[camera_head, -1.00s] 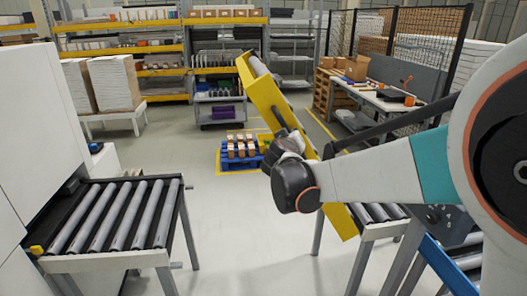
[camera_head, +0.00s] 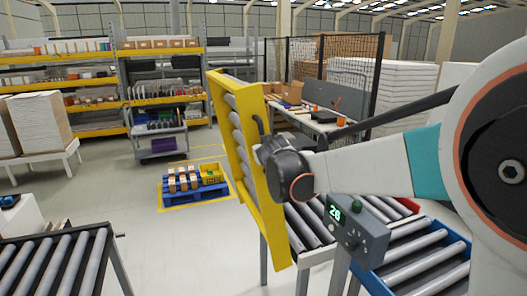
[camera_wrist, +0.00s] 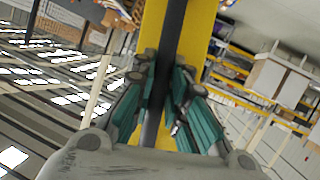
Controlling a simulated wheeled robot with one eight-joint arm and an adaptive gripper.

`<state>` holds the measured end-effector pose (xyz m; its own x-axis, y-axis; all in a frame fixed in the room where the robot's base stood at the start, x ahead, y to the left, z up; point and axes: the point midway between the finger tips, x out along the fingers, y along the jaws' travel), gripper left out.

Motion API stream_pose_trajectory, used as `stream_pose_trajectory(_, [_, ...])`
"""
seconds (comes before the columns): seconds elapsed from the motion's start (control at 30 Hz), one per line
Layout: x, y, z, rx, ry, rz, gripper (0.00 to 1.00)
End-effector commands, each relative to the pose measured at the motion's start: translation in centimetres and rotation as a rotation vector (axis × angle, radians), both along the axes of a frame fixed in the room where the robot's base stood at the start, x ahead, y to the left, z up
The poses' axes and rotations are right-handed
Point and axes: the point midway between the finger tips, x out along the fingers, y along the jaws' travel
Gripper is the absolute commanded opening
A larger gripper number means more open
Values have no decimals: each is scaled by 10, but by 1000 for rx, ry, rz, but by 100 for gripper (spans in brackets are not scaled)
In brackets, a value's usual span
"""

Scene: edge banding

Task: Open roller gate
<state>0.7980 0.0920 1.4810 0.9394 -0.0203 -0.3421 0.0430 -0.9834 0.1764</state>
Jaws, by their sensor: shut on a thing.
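The yellow roller gate (camera_head: 257,178) stands steeply raised at the middle of the head view, tilted, with its grey rollers facing left. Its lower end is beside the right roller conveyor (camera_head: 306,226). My gripper (camera_wrist: 163,95) is shut on the gate's dark handle bar, with a finger on each side of it in the wrist view. The yellow face of the gate (camera_wrist: 195,30) fills the strip behind the bar. In the head view my wrist hides part of the gate's right side and the grip itself.
A left roller conveyor (camera_head: 62,262) stands across an open floor gap. A control box (camera_head: 356,228) showing green digits and a blue-sided conveyor (camera_head: 420,255) are below my arm. A blue pallet (camera_head: 192,190) with boxes lies behind the gap.

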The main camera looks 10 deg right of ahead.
Motion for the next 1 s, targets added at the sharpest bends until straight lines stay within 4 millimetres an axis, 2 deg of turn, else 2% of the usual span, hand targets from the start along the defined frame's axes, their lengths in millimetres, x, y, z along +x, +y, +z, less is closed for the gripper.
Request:
stream_pose_trajectory(0.23, [-1, -1, -2, 0, 5, -3, 0])
stream_pose_trajectory(0.27, [-1, -1, -2, 0, 5, -3, 16])
stream_pose_trajectory(0.3, [-1, -1, -2, 0, 5, -3, 25])
stream_pose_trajectory(0.33, [-1, -1, -2, 0, 5, -3, 32])
stream_pose_trajectory(0.37, [-1, -1, -2, 0, 4, -3, 35])
stream_pose_trajectory(0.77, [-4, 0, 0, 0, 3, -1, 35])
stream_pose_trajectory(0.87, [-12, 0, 3, 0, 3, -1, 35])
stream_pose_trajectory(1.0, [-33, 1, 10, 0, 3, -1, 35])
